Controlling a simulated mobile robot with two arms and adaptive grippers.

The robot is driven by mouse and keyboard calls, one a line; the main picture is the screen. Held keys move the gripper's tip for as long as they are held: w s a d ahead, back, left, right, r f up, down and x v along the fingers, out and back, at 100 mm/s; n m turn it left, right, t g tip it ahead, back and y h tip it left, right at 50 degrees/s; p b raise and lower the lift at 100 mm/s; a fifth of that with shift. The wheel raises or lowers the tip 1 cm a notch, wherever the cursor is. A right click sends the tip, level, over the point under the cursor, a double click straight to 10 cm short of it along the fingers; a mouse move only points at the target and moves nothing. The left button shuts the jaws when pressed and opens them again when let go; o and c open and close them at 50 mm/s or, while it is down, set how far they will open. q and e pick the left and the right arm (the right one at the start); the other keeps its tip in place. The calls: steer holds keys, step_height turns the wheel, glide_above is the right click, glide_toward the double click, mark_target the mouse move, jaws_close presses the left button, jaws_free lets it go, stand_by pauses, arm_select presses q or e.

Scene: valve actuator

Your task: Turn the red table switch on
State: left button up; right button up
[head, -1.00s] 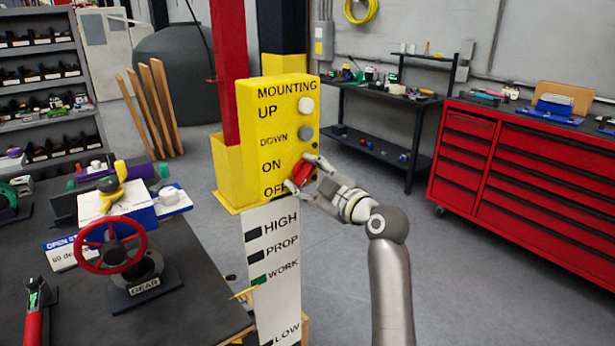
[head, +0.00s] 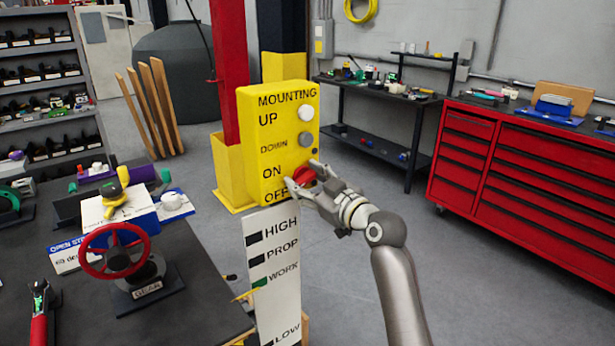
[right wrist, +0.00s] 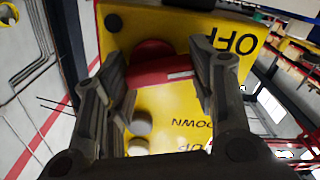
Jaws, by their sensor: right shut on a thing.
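The yellow control box (head: 248,140) stands on a post in the head view, with labels MOUNTING, UP, DOWN, ON and OFF. The red switch (head: 305,175) is on its lower right, beside the ON and OFF labels. My right gripper (head: 304,177) has a finger on either side of the red switch and is shut on it. In the right wrist view the red switch (right wrist: 152,62) lies between the fingers, with a white mark on its bar towards the label side. OFF shows there upside down; ON is hidden by a finger. My left gripper is not in view.
A white button (head: 305,113) and a grey button (head: 306,139) sit above the switch. A white level board (head: 285,300) hangs below the box. A dark table (head: 205,300) with a red handwheel (head: 113,250) is at left; a red cabinet (head: 520,160) at right.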

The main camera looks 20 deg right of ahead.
steer(key=m+p, duration=0.1)
steer(key=m, duration=0.1)
steer(key=m+p, duration=0.1)
steer(key=m, duration=0.1)
steer(key=m+p, duration=0.2)
steer(key=shift+r+m, duration=0.25)
steer(key=shift+m, duration=0.05)
steer(key=m+p, duration=0.2)
steer(key=m, duration=0.1)
steer(key=shift+d, duration=0.15)
steer(key=shift+m+p, duration=0.85)
steer(key=shift+m, duration=0.65)
steer(key=o, duration=1)
steer(key=shift+w, duration=0.1)
steer(key=shift+d, duration=0.1)
